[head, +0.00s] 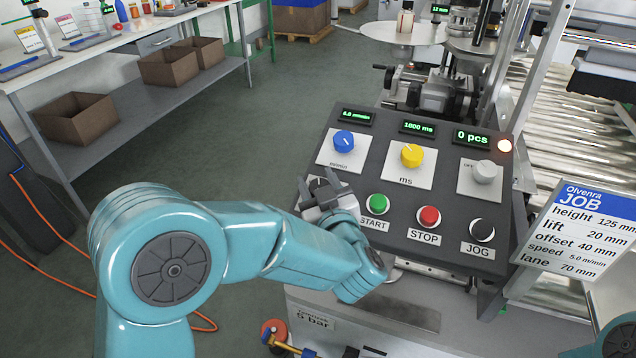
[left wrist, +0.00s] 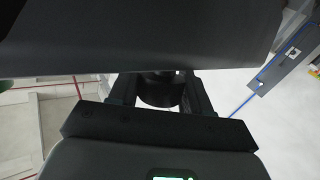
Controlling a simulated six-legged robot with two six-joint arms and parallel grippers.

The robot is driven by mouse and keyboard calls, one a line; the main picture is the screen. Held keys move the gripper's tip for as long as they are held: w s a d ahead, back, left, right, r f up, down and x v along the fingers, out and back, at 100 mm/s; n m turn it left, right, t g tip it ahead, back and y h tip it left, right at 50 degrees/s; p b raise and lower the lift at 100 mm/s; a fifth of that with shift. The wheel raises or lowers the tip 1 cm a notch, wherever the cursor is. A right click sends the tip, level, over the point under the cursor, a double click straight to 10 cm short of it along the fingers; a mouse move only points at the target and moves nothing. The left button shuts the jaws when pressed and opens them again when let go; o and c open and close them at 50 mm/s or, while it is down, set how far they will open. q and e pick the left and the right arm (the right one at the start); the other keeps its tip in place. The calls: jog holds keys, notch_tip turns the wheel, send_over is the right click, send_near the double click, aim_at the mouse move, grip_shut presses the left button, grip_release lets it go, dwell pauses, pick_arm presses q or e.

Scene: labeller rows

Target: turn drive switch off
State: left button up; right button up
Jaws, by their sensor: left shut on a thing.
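The control panel (head: 388,186) is a dark sloped box with knobs and buttons. My left gripper (head: 319,186) is at its lower left corner, left of the green START button (head: 377,203). It is shut on a dark knob (left wrist: 158,92), which shows between the fingers in the left wrist view. The gripper mostly hides this knob in the head view, and I cannot read its label or setting. It stands where a drive switch could be. A grey knob (head: 484,172) at the panel's right has a small OFF mark. My right gripper is not in view.
A blue knob (head: 344,140) and a yellow knob (head: 411,155) sit above the buttons. The red STOP button (head: 429,217) and black JOG button (head: 482,230) are right of START. A job card (head: 580,228) stands at the right. A bench (head: 130,40) is at the left.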

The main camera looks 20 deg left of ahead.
pick_arm(q)
jog(key=o, duration=1)
jog(key=v, duration=1.2)
